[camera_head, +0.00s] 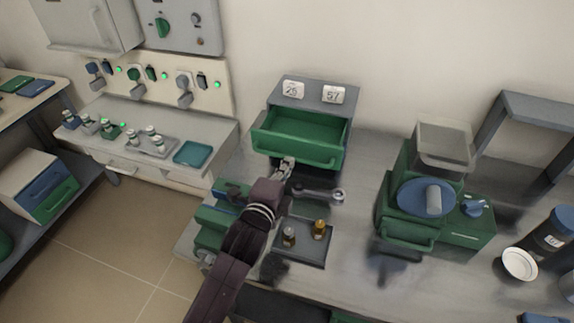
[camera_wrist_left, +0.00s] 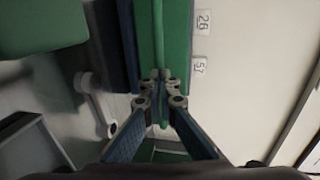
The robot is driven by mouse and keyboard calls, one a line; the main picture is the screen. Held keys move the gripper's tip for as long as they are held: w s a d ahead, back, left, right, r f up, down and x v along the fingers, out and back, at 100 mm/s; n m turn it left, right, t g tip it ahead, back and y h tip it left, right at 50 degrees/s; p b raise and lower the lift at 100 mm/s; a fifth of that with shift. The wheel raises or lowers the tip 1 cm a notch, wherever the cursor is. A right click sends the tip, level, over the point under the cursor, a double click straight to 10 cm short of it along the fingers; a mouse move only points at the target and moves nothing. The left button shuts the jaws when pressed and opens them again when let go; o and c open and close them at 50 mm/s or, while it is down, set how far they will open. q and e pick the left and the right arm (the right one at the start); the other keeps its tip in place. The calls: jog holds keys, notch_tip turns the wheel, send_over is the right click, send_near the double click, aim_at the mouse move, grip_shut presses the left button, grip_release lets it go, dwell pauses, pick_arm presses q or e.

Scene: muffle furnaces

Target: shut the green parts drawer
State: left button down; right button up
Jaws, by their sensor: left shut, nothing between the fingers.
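The green parts drawer (camera_head: 298,140) stands pulled out of its grey cabinet (camera_head: 316,94), with its empty inside showing from above in the head view. Two white tags marked 26 and 57 sit on top of the cabinet. My left gripper (camera_head: 287,163) is shut and empty, at the drawer's front near the lower edge. In the left wrist view the shut fingertips (camera_wrist_left: 160,75) are at the green drawer front (camera_wrist_left: 178,40); I cannot tell whether they touch it. My right gripper is not in view.
A wrench (camera_head: 318,194) lies in front of the drawer, and a dark tray (camera_head: 314,252) with two small bottles is nearer. A green machine with a blue disc (camera_head: 426,198) stands to the right. Bench between them is clear.

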pick_arm(q)
jog(key=b, duration=0.2)
send_near(300, 134)
jog(key=w+d, duration=0.1)
jog(key=w+d+r, duration=0.1)
jog(key=w, duration=0.2)
jog(key=shift+w+d+r, duration=0.1)
jog(key=shift+d+r, duration=0.3)
jog(key=shift+r, duration=0.2)
jog(key=shift+r, duration=0.1)
